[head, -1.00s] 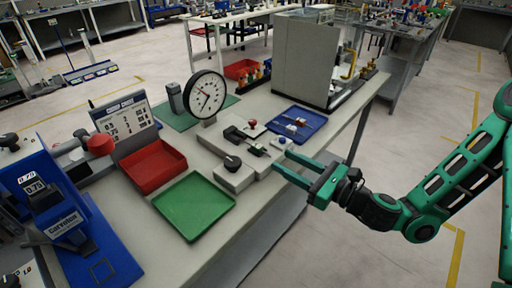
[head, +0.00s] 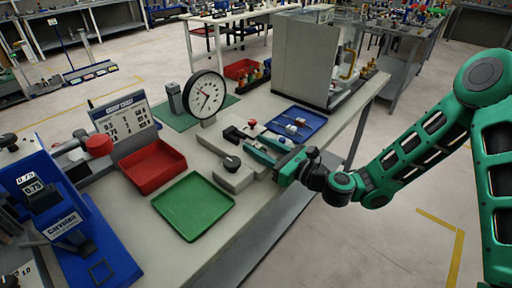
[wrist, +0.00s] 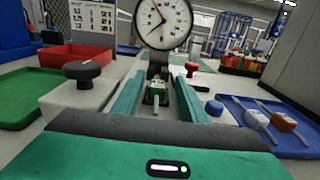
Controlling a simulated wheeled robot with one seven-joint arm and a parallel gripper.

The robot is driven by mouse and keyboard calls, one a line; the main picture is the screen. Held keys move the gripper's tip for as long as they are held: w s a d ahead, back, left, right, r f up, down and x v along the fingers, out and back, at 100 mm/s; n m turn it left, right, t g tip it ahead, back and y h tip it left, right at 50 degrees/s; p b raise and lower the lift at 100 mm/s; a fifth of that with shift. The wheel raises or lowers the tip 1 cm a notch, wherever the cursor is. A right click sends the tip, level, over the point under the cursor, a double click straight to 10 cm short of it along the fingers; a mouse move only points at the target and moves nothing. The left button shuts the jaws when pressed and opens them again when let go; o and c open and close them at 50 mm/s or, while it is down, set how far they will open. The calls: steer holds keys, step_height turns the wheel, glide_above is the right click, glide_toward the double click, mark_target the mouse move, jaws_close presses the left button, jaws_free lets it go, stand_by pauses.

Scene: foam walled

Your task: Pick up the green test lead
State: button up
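My gripper (head: 258,147) reaches over the test fixture on the bench from the right. In the wrist view my gripper (wrist: 157,88) has its two green fingers apart.
The dial gauge (head: 206,93) stands behind the fixture. A black knob (head: 232,162) is on the left, a red knob (wrist: 191,68) beyond. A blue tray (head: 309,132) with small probe-like pieces lies right. A red tray (head: 152,167) and green tray (head: 194,206) lie left.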

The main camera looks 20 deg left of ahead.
mark_target(259, 145)
steer(key=shift+w+a, duration=0.1)
steer(key=shift+a, duration=0.05)
jaws_close()
steer(key=shift+r, duration=0.85)
step_height(259, 145, up, 2)
steer(key=shift+r, duration=0.1)
steer(key=s+a+r, duration=0.1)
steer(key=s+r, duration=0.1)
steer(key=s, duration=0.1)
steer(key=s+a+r, duration=0.2)
steer(key=s, duration=0.2)
steer(key=s+a+r, duration=0.2)
steer(key=s+r, duration=0.1)
steer(key=shift+s+a, duration=0.1)
steer(key=shift+s, duration=0.1)
